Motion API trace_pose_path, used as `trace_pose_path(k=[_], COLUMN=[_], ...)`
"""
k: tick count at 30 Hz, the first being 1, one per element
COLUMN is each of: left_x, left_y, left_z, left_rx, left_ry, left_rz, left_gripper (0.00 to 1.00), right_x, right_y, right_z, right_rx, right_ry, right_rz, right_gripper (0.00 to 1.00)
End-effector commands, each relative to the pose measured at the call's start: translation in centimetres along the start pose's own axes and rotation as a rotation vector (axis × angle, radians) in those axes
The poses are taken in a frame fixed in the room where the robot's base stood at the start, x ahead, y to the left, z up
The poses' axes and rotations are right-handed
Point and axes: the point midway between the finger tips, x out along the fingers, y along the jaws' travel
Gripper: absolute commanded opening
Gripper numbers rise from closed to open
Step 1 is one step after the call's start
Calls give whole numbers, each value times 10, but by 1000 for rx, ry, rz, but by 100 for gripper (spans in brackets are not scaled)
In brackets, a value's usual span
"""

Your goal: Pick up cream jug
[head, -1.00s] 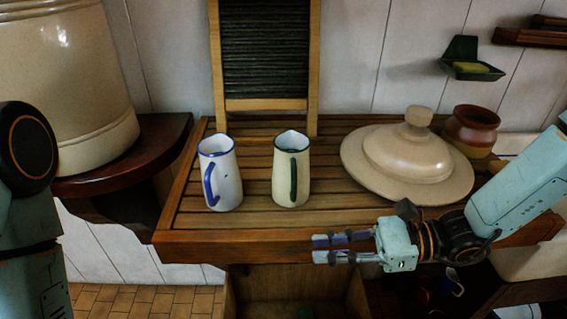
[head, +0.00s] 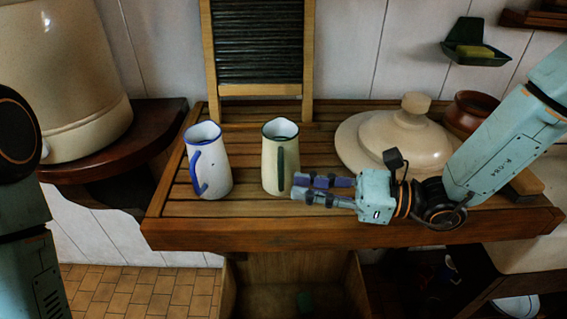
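The cream jug (head: 272,162) stands upright on the slatted wooden board, its dark green handle facing me. A white jug (head: 211,168) with a blue rim and blue handle stands to its left, apart from it. My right gripper (head: 296,187) comes in from the right, fingers pointing left, with a gap showing between them. Its fingertips are close to the cream jug's lower right side; whether they touch it I cannot tell. Nothing is between the fingers. My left arm shows at the left edge, but its gripper is out of view.
A cream lid (head: 372,144) with a knob and a brown pot (head: 470,112) lie behind my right arm. A washboard (head: 258,91) leans on the wall behind the jugs. The wooden draining board (head: 250,236) has a raised front edge. A large crock (head: 75,70) stands left.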

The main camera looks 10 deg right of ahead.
Motion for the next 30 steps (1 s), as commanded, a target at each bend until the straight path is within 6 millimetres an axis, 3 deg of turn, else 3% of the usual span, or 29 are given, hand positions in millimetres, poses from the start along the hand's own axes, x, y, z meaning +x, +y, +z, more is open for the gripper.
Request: trace_pose_path(k=[15, 26, 30], left_x=[-3, -3, -3], left_y=[0, 0, 0], left_z=[0, 0, 0], left_rx=[0, 0, 0], left_ry=[0, 0, 0], left_rz=[0, 0, 0], left_gripper=[75, 75, 75], right_x=[43, 46, 46], right_y=[-4, -5, -5], right_z=[4, 5, 5], right_rx=[-1, -1, -1], right_ry=[3, 1, 1], right_rz=[6, 3, 3], right_gripper=[19, 19, 7])
